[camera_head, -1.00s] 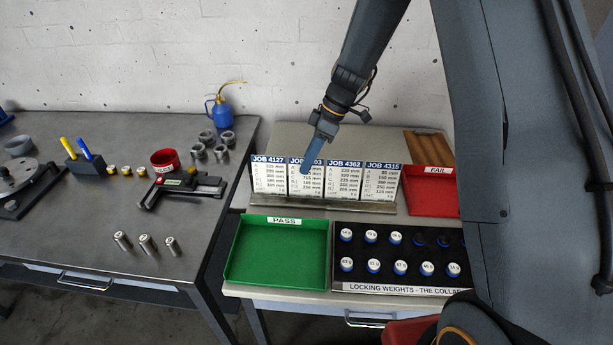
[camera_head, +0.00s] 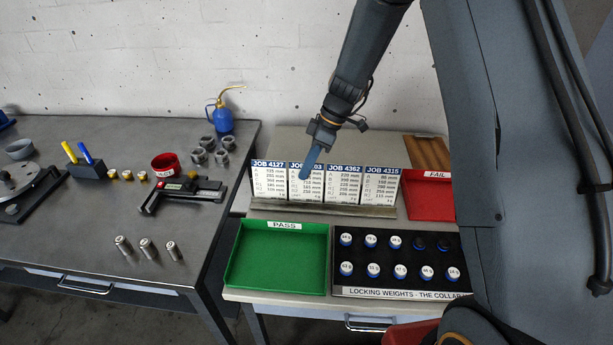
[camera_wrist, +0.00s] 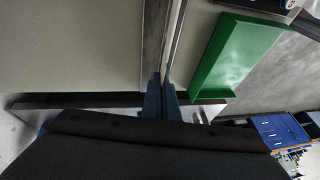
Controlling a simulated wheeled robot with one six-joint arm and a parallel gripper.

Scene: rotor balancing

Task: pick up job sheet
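Several job sheets stand side by side in a rack (camera_head: 330,211): JOB 4127 (camera_head: 270,183), one ending in 03 (camera_head: 310,190), JOB 4362 (camera_head: 344,185) and JOB 4315 (camera_head: 381,186). My gripper (camera_head: 305,177) is at the sheet ending in 03, and its blue fingers cover part of that sheet's heading and upper lines. In the wrist view my gripper (camera_wrist: 161,82) has its two fingers close together at the rack, seen edge-on. I cannot tell whether they grip the sheet. The sheet still stands level with the others.
A green PASS tray (camera_head: 277,260) and a black locking-weights holder (camera_head: 385,283) lie in front of the rack. A red FAIL tray (camera_head: 430,200) is to the right. A second bench at left holds a blue oil can (camera_head: 222,119) and a black gauge (camera_head: 182,191).

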